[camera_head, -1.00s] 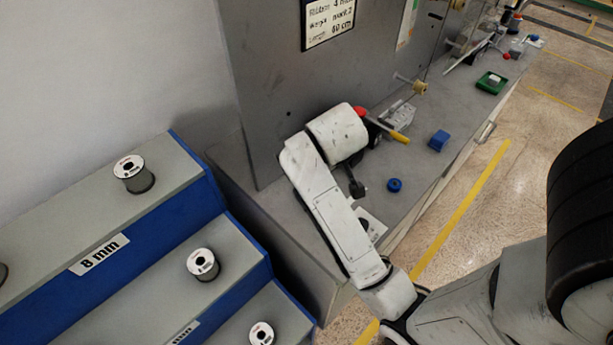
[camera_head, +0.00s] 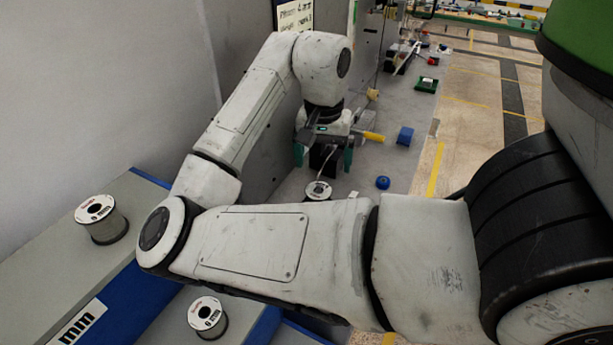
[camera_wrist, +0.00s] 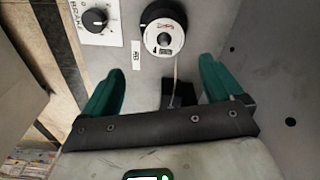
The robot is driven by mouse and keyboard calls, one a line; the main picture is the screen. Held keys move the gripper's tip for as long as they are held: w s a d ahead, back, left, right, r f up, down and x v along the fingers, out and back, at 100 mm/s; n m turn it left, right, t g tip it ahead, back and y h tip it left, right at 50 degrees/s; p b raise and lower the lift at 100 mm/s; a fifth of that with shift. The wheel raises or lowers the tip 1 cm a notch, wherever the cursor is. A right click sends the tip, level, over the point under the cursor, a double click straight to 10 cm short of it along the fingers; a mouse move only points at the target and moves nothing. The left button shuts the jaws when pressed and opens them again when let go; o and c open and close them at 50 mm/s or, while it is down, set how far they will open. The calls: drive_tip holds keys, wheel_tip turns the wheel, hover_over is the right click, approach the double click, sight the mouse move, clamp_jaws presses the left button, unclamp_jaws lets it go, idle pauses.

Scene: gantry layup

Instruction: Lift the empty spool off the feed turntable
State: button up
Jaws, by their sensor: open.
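A spool with a white top flange (camera_head: 318,189) stands on the grey bench below my gripper in the head view; my arm hides part of it. In the wrist view the spool (camera_wrist: 164,37) sits on a dark round base, apparently the turntable (camera_wrist: 150,12), with a thin pale strand running from it towards a dark block (camera_wrist: 180,97). I cannot tell whether the spool is empty. My gripper (camera_wrist: 155,80) is open, its green fingers spread apart. The spool is beyond the fingertips, roughly between their lines, and not touched. My gripper (camera_head: 322,165) also shows in the head view.
A brake knob (camera_wrist: 95,20) on a white plate is left of the spool. A stepped rack at the left holds a spool (camera_head: 101,219) and a lower one (camera_head: 207,317). A blue block (camera_head: 405,136), blue round piece (camera_head: 383,182) and yellow handle (camera_head: 372,136) are right of my gripper.

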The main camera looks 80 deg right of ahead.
sight(318, 192)
drive_tip(key=shift+w+a+f+y, duration=0.3)
drive_tip(key=shift+a+y, duration=0.1)
drive_tip(key=shift+a, duration=0.2)
drive_tip(key=shift+f, duration=0.25)
wheel_tip(318, 192, down, 10)
drive_tip(key=shift+f+b, duration=0.1)
drive_tip(key=shift+b, duration=0.55)
drive_tip(key=c, duration=1.2)
